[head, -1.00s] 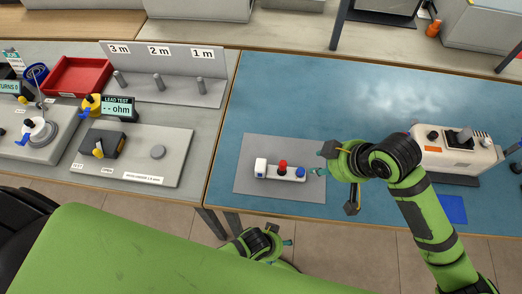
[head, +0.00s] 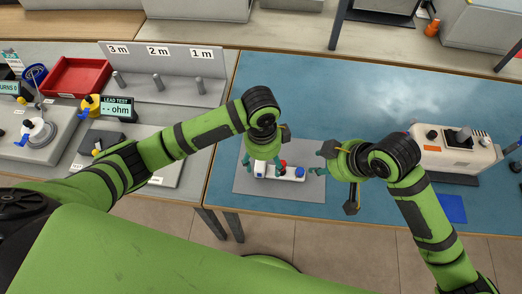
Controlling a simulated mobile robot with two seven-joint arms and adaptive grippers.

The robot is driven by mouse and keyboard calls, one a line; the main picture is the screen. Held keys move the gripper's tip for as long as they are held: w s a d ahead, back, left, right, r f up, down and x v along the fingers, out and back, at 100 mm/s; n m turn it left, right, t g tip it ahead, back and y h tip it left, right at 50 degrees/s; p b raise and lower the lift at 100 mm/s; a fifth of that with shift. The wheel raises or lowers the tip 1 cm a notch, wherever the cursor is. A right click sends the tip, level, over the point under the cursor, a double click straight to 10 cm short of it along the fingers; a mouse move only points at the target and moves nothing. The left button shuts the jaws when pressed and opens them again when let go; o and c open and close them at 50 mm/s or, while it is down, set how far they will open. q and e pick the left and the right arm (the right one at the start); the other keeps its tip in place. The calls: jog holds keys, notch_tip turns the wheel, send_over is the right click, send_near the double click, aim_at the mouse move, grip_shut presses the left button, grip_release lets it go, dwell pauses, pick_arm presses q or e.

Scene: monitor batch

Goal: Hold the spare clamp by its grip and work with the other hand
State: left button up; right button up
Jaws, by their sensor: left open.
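A small white bar-shaped device (head: 260,170) with a red knob and a blue knob (head: 300,172) lies on a grey mat (head: 290,188) on the blue table. I cannot tell whether it is the spare clamp. My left gripper (head: 264,160) is open, pointing down over the left part of this device, and hides some of it. I cannot tell whether it touches. My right gripper (head: 317,162) is just right of the device's blue end. Its fingertips are too small to tell whether they hold something.
A white machine (head: 458,152) stands at the right of the table, with a blue pad (head: 453,209) below it. On the left bench are a red tray (head: 78,76), a peg stand (head: 165,88) and a lead test display (head: 117,107). The far middle of the blue table is clear.

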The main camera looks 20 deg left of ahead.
aim_at(260, 164)
pick_arm(q)
jog(key=shift+w+a+n+y, duration=0.3)
jog(key=shift+w+a+n, duration=0.1)
jog(key=shift+w+a, duration=0.55)
jog(key=shift+f, duration=3.35)
grip_shut()
